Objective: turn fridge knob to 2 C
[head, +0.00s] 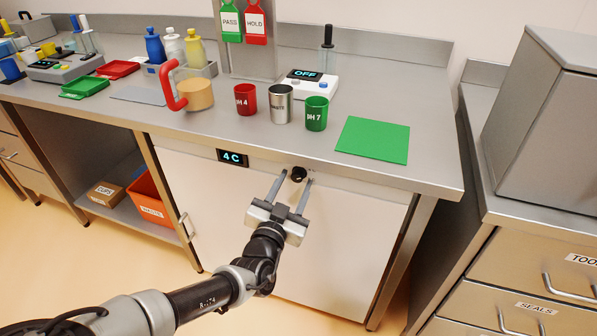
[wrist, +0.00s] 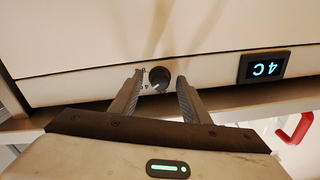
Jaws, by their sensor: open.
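The black fridge knob (head: 299,174) sits on the white fridge front under the bench edge. The fridge display (head: 233,158) to its left reads 4 C. My gripper (head: 293,178) is open, with one finger on each side of the knob in the head view. In the wrist view the knob (wrist: 159,77) shows between the two fingertips of my gripper (wrist: 157,80), with a gap on each side. I cannot tell how deep the fingers reach around it. The display (wrist: 263,66) appears upside down there, and small marks beside the knob are partly hidden by a finger.
The steel bench top (head: 420,115) overhangs just above the knob. On it stand a red cup (head: 245,99), a steel cup (head: 280,104), a green cup (head: 316,114) and a green mat (head: 373,140). The fridge has a handle (head: 186,227) at its left edge.

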